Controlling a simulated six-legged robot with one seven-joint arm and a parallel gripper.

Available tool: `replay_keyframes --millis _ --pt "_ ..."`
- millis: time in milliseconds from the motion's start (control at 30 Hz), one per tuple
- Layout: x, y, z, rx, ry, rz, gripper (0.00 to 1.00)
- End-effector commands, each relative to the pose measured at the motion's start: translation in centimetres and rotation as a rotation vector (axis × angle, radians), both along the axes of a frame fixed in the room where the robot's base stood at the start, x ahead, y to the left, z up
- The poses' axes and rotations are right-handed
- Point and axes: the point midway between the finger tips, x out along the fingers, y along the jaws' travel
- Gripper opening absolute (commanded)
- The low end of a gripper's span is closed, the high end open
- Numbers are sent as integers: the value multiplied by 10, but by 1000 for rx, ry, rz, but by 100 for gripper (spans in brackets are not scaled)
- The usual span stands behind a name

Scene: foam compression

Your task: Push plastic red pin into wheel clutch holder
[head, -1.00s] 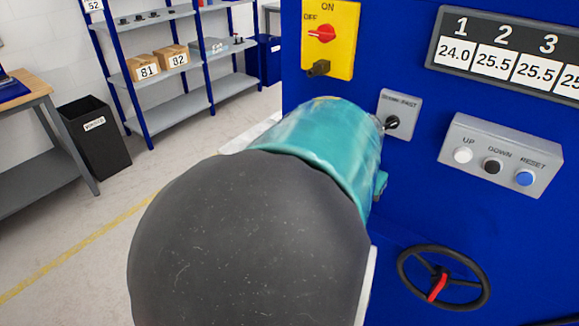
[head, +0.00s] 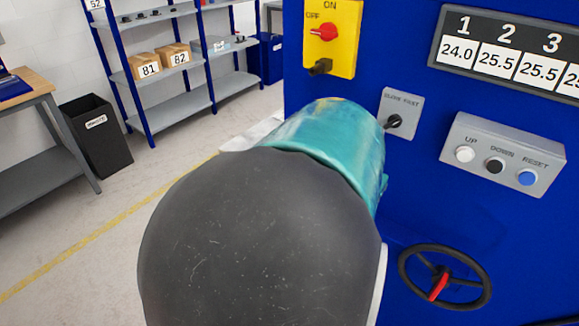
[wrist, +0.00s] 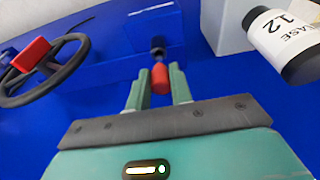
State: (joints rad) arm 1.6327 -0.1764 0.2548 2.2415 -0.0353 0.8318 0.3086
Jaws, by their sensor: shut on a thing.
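My gripper (wrist: 159,84) has green fingers shut on a red pin (wrist: 160,76) in the wrist view. The pin's rounded red end lies between the fingertips. Just beyond it, in line, is a small black part (wrist: 157,50) on a blue block, perhaps the clutch holder; I cannot tell whether pin and part touch. A black handwheel (wrist: 70,70) with a red piece (wrist: 32,54) at its hub is at the left. In the head view, the wheel (head: 403,278) with its red piece (head: 439,287) is at lower right, and my arm hides the gripper and pin.
The blue machine panel (head: 420,215) carries a button box (head: 510,150), a lever plate (head: 402,112) and a yellow switch (head: 345,40). In the wrist view, a labelled bottle (wrist: 285,40) stands close at upper right, beside a grey box (wrist: 222,22).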

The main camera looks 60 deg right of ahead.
Motion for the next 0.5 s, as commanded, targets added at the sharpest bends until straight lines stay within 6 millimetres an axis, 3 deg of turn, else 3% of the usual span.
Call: replay_keyframes --millis 500 --pt "0 0 -10 0 0 0 0"
